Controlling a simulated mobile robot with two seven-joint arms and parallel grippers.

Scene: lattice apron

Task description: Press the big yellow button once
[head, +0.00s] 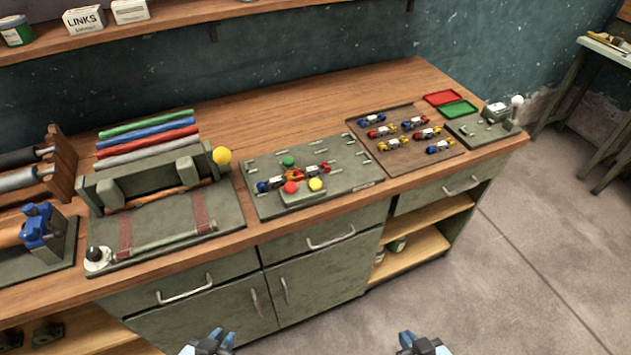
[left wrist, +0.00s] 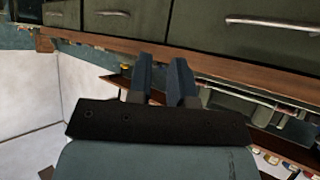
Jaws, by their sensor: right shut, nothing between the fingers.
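A yellow round button (head: 316,184) sits on the front right of a small grey-green box on the middle panel (head: 350,185) of the bench. A red button (head: 291,187) is beside it on the left. A green button (head: 288,161) is farther back on the panel. My left gripper (head: 217,340) is at the bottom edge of the head view, in front of the cabinets and well short of the buttons. Its fingers (left wrist: 162,80) show a narrow gap with nothing between them in the left wrist view. My right gripper (head: 418,343) is shut and empty at the bottom, right of centre.
A yellow ball knob (head: 222,155) stands on the roller fixture (head: 160,230) at the left. A brown tray (head: 390,172) of small coloured parts lies right of the middle panel. A lever box (head: 485,128) stands at the right end. A shelf (head: 180,22) runs above.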

